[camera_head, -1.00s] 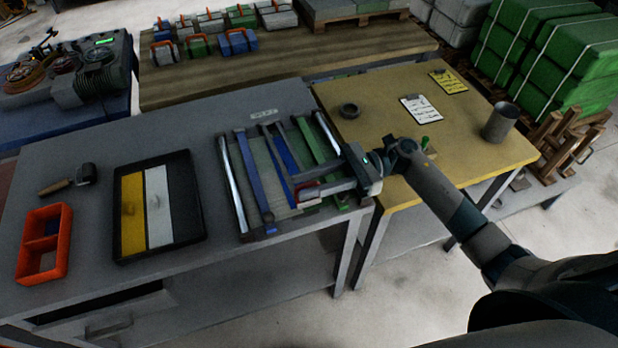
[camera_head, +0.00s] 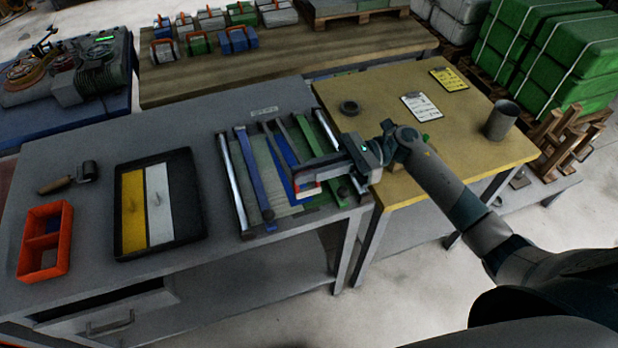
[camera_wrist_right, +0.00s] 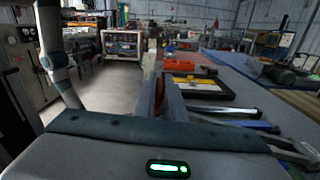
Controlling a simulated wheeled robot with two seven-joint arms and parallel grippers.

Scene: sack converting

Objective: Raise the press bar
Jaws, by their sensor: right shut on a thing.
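The press frame (camera_head: 235,190) lies on the grey table, with bright side rails and blue and green strips. A dark press bar (camera_head: 287,138) runs from its back edge toward my right gripper (camera_head: 306,188). The gripper is shut at the bar's front end, on a red grip. In the right wrist view, a little red (camera_wrist_right: 159,90) shows between the two closed fingers. The gripper and the bar's front end appear to be above the frame. The fingers hide much of the grip. My left gripper is not in view.

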